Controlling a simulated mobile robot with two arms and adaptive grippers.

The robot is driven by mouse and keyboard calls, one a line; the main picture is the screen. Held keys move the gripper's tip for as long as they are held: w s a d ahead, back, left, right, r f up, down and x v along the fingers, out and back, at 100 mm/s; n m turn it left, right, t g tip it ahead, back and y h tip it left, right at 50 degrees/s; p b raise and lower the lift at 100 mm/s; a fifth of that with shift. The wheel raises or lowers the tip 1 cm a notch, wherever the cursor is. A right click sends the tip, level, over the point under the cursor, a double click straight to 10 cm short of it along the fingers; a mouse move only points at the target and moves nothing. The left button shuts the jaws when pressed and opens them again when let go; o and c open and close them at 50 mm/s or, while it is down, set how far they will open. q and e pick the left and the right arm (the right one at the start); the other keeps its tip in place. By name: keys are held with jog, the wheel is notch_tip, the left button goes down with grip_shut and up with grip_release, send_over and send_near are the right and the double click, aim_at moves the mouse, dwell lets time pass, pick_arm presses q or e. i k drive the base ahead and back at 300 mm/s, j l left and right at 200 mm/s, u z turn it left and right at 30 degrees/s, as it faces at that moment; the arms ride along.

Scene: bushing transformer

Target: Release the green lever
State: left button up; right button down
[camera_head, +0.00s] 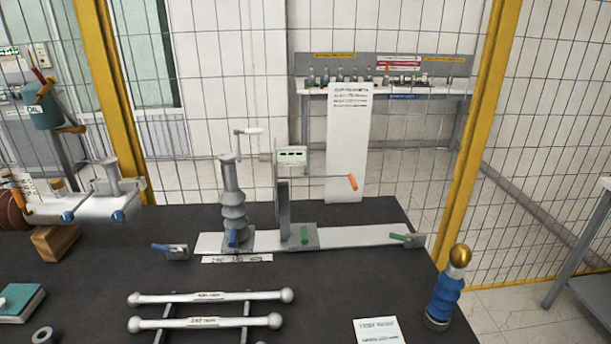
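A grey metal rail (355,237) lies across the dark table. One green lever (305,234) is on the block under the upright stand (284,205) in the middle of the rail. Another green lever (398,237) points left from the small block at the rail's right end. I cannot tell from this view whether either lever is locked or loose. A blue lever (232,238) is on the base of the ribbed grey bushing (234,205), and another blue lever (160,247) is at the rail's left end. Neither of my grippers is in view.
Two white bars (210,297) lie in front of the rail. A blue ribbed post with a gold top (445,290) stands at the right edge. A white unit with blue caps (85,205) is at left.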

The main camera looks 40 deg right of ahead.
aim_at(414, 239)
jog(key=z, duration=1.8)
jog(key=i+l+u, duration=0.15)
jog(key=l+u, duration=0.5)
jog(key=i+l, duration=0.05)
jog(key=l, duration=0.05)
